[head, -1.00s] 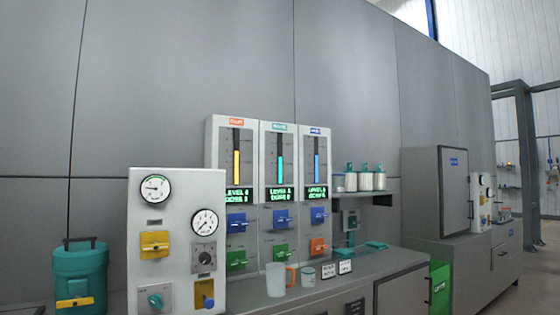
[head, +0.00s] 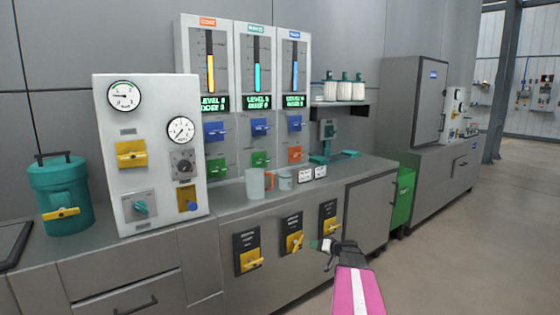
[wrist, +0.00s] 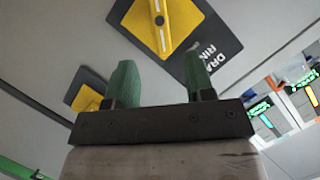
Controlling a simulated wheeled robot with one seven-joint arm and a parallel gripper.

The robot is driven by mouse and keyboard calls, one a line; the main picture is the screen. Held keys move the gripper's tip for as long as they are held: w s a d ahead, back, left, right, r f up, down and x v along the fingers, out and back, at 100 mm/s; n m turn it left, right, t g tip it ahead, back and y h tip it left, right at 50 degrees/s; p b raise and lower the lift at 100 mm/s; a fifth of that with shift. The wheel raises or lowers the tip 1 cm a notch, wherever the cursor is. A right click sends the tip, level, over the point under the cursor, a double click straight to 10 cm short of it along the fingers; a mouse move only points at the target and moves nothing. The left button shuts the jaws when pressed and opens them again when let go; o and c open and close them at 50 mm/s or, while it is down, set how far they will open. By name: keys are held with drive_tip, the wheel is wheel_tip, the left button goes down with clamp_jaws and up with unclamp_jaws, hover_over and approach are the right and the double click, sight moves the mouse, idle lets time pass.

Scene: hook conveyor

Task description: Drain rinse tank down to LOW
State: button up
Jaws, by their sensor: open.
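Three yellow drain valves on dark plates line the cabinet front in the head view. The middle valve (head: 293,242) has its handle tilted. In the wrist view a yellow handle (wrist: 161,24) sits on a plate whose partly visible label reads "DRAIN RIN…", just beyond my fingers.
The left drain valve (head: 249,260) and a second yellow handle in the wrist view (wrist: 86,98) are nearby. A control panel with dials (head: 150,155) stands on the counter, beside a teal canister (head: 62,190). Cups (head: 256,183) sit near the counter edge. Open floor lies at right.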

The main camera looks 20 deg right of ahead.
sight(300, 244)
drive_tip(key=x, duration=1)
drive_tip(key=shift+w+a+f, duration=0.15)
drive_tip(key=shift+w+a, duration=0.05)
drive_tip(key=shift+w, duration=0.15)
clamp_jaws()
